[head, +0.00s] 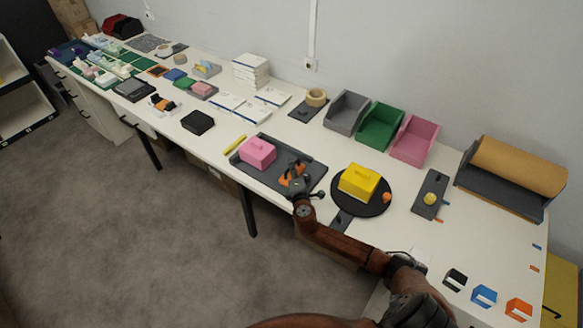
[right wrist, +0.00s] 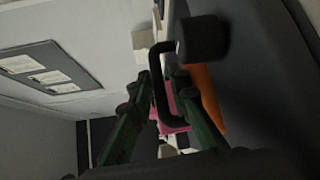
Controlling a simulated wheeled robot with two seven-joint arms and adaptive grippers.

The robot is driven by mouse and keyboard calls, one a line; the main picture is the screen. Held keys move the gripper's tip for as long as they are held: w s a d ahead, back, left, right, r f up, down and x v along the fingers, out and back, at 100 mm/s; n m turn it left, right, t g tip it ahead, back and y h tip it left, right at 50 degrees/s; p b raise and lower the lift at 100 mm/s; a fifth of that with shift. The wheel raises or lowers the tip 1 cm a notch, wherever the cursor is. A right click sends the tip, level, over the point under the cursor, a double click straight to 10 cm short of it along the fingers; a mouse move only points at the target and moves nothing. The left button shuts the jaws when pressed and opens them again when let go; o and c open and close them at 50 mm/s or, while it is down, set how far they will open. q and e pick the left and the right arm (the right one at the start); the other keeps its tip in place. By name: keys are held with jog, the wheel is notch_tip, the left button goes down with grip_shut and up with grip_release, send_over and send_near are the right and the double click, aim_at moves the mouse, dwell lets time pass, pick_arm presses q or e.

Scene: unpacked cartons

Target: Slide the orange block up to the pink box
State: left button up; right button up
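The pink box (head: 257,152) sits on a dark grey tray-like base (head: 262,179) on the white table. The orange block (head: 284,181) is on the same base, right of the box and apart from it, partly hidden by my right gripper (head: 297,177). In the right wrist view the orange block (right wrist: 208,98) and part of the pink box (right wrist: 166,108) show behind the fingers. A bent black handle (right wrist: 158,85) with a round knob (right wrist: 202,38) passes between my right gripper's green fingers (right wrist: 162,80). Whether they grip it is unclear. My left gripper is out of view.
A yellow box (head: 358,181) stands on a black round plate right of the base. A yellow stick (head: 235,144) lies left of it. Grey, green (head: 380,127) and pink bins stand behind. My right forearm crosses the table's front edge.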

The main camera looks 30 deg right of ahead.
grip_shut()
dwell(0.3)
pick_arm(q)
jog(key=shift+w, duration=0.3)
